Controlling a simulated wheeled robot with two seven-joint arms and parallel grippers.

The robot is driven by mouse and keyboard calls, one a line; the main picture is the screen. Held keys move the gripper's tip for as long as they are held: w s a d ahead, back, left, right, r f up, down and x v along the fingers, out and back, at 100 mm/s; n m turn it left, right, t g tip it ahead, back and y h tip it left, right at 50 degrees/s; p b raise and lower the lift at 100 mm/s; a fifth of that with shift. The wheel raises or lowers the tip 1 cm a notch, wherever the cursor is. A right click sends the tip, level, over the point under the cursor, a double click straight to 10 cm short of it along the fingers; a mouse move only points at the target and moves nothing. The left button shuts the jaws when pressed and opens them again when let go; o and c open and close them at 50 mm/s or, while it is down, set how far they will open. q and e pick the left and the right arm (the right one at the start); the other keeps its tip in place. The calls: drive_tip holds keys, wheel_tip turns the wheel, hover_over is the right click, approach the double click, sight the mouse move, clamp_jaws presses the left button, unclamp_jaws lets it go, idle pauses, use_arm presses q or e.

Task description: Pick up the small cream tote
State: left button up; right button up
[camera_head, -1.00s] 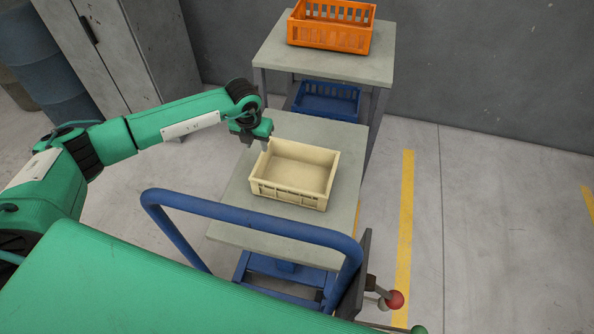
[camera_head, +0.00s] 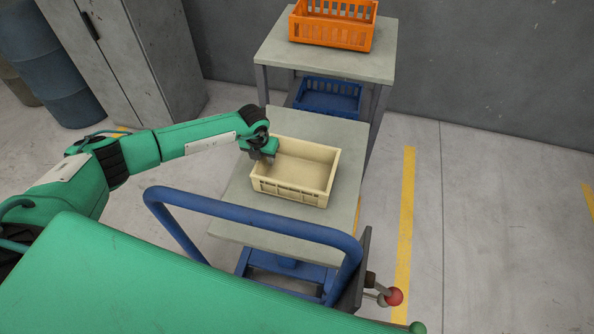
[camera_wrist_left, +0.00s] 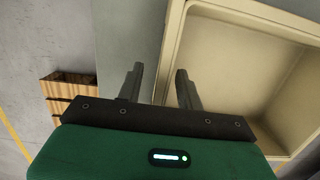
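The small cream tote (camera_head: 290,188) stands upright and empty on the grey top of a blue lift cart (camera_head: 262,232). My left gripper (camera_head: 262,160) is at the tote's left wall, fingers pointing down. In the left wrist view the tote (camera_wrist_left: 225,75) fills the right side. There my left gripper (camera_wrist_left: 157,85) is open, its two fingers apart, with the tote's near wall rim between them. One finger is outside the wall and the other on the inner side. I cannot tell whether either touches it. My right gripper is not in view.
A blue push handle (camera_head: 250,228) curves across the cart's near side. Behind the cart, a table (camera_head: 385,60) bears an orange crate (camera_head: 332,30), with a blue crate (camera_head: 328,97) on its lower shelf. A grey cabinet (camera_head: 140,60) stands at the back left. The floor at right is clear.

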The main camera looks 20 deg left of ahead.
use_arm(q)
clamp_jaws()
drive_tip(key=shift+w+r, duration=0.1)
drive_tip(key=shift+r, duration=0.05)
